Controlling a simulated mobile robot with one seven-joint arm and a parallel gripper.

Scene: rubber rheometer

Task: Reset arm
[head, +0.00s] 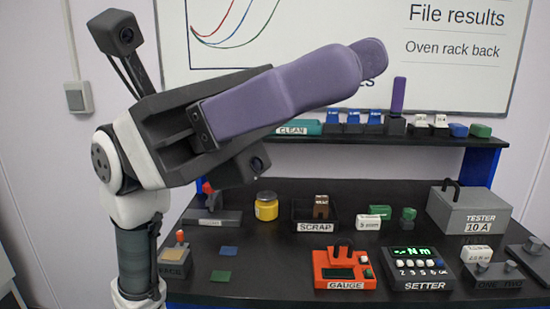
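My gripper (362,63) is raised in front of the whiteboard, well above the black bench, with its purple padded fingers pointing right and slightly up. I see it from the side. The near finger covers most of the far one, whose tip just shows beyond it, so the gap between them is hidden. I see nothing sticking out from the fingers.
Below on the bench (260,283) stand a yellow jar (266,206), the SCRAP tray (316,227), an orange GAUGE (343,268), the SETTER (416,268) and a grey TESTER box (470,211). A shelf (420,139) behind holds several small blocks and a teal CLEAN item (298,127).

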